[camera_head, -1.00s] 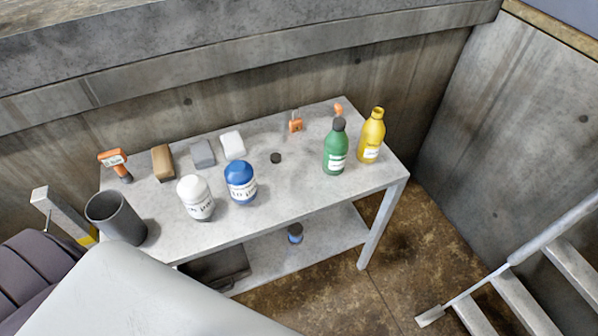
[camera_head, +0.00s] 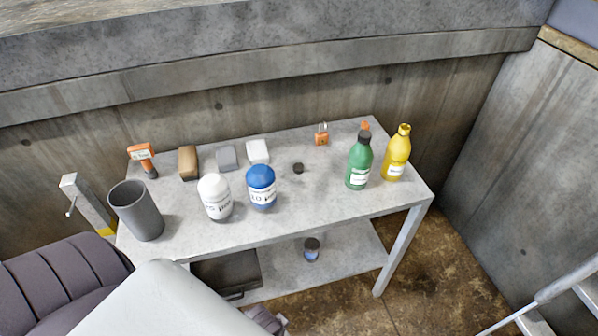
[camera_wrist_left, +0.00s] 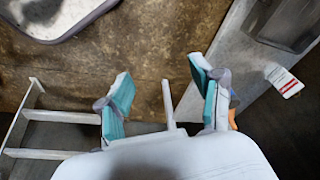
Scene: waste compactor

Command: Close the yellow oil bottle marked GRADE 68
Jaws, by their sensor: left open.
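The yellow bottle (camera_head: 397,155) stands upright at the right end of the table, beside the green bottle (camera_head: 359,163). Its label is too small to read. A small black round cap (camera_head: 298,168) lies on the tabletop, left of the green bottle, which has a dark cap on. My left gripper (camera_wrist_left: 160,78) is open and empty in the left wrist view, its two teal-padded fingers apart above the floor. It is low, away from the bottle. My right gripper is not in view.
The grey table (camera_head: 300,205) also carries a grey cup (camera_head: 137,212), a white jar (camera_head: 215,198), a blue jar (camera_head: 261,188), several blocks, an orange scanner-like tool (camera_head: 142,157) and an orange padlock (camera_head: 321,136). A dark case (camera_head: 226,275) and a small jar (camera_head: 311,249) sit on the lower shelf.

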